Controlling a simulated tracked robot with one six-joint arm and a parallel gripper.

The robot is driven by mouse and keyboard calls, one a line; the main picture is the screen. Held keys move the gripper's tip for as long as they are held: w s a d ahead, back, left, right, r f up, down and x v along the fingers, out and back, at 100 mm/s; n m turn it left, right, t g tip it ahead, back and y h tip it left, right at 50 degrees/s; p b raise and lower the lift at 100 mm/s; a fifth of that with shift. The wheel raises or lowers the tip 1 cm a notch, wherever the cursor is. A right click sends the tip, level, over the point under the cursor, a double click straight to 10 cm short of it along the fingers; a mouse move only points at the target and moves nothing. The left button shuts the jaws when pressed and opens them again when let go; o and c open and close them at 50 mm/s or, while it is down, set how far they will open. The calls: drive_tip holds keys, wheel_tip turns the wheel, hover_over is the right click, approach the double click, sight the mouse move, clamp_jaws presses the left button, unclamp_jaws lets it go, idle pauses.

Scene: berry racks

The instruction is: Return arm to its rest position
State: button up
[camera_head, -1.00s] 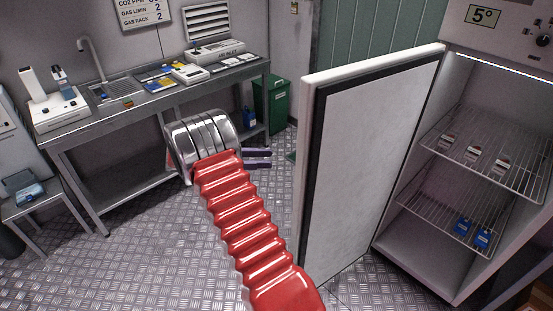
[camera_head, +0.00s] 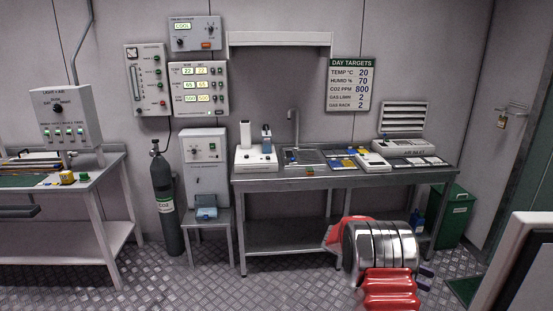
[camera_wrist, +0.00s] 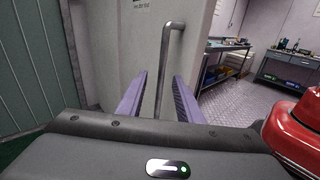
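My gripper (camera_wrist: 160,88) shows in the wrist view as two purple fingers, spread apart with nothing held between them. A grey vertical bar handle (camera_wrist: 165,65) on a pale door (camera_wrist: 120,45) stands beyond the fingers; whether it lies partly between them is hard to tell. In the head view my red ribbed arm and silver wrist are at the lower right, in front of the bench. Only small dark purple finger parts show there, mostly hidden behind the wrist.
A steel bench (camera_head: 290,182) with instruments stands behind my arm. A green bin (camera_head: 455,218) is to its right, and the white door edge (camera_head: 515,262) is at the lower right. A gas cylinder (camera_head: 165,205) and another bench (camera_head: 95,188) are at left. Floor between is clear.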

wheel_tip(320, 180, down, 8)
drive_tip(key=s+a+m+t+y, duration=0.1)
drive_tip(key=s+a+t+y, duration=0.1)
drive_tip(key=s+y, duration=0.1)
drive_tip(key=s+a+m+t+y, duration=0.3)
drive_tip(key=s+a, duration=0.1)
drive_tip(key=a, duration=0.2)
drive_tip(key=s+a+r+m+t+y, duration=0.2)
drive_tip(key=s+a+r+t, duration=0.4)
drive_tip(key=a+r, duration=0.3)
drive_tip(key=s+a+r+m+t+y, duration=0.3)
drive_tip(key=s+a+r+t+y, duration=0.2)
drive_tip(key=s+a+r, duration=0.3)
drive_tip(key=a+r+t, duration=0.1)
drive_tip(key=a, duration=0.1)
drive_tip(key=shift+s+a+r, duration=0.2)
drive_tip(key=shift+s+a, duration=0.05)
drive_tip(key=shift+a, duration=0.1)
idle(0.7)
